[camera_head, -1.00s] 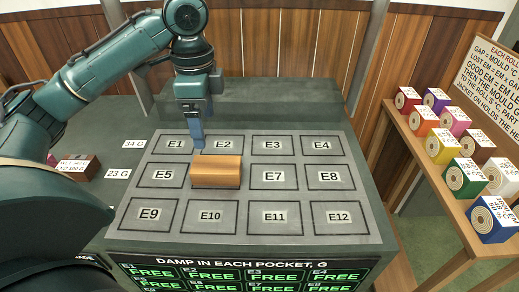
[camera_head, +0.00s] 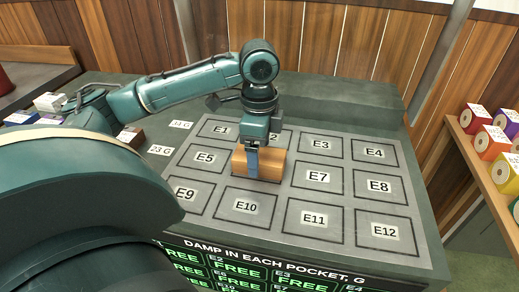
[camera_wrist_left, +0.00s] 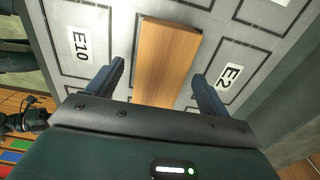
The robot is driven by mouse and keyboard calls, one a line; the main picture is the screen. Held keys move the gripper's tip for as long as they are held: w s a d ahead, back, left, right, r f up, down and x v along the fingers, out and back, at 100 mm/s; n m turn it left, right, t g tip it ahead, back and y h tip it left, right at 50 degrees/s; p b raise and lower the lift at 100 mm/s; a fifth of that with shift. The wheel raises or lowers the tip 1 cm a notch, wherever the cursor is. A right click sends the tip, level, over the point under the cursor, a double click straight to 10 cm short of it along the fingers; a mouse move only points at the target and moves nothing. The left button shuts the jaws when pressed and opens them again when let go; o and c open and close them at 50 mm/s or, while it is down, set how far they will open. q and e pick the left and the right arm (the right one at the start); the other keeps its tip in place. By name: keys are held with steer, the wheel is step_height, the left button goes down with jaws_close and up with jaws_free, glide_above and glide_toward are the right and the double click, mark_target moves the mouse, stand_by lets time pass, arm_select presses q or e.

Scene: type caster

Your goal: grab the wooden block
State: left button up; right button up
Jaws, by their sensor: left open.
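The wooden block (camera_head: 270,164) is an orange-brown bar lying on the grey pocket board (camera_head: 335,232), between the labels E5 and E7. It covers the pocket there. My left gripper (camera_head: 252,165) is over the block in the head view and hides part of it. In the left wrist view the block (camera_wrist_left: 166,62) lies between the two blue fingers of the left gripper (camera_wrist_left: 160,80), with a gap on each side. The left gripper is open and holds nothing. My right gripper is in neither view.
A raised grey ledge (camera_head: 345,98) runs behind the board. The other pockets look empty.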

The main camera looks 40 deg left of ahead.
arm_select(q)
steer(key=shift+f, duration=0.8)
steer(key=shift+c, duration=0.2)
steer(key=c, duration=1.1)
steer(key=shift+r, duration=0.1)
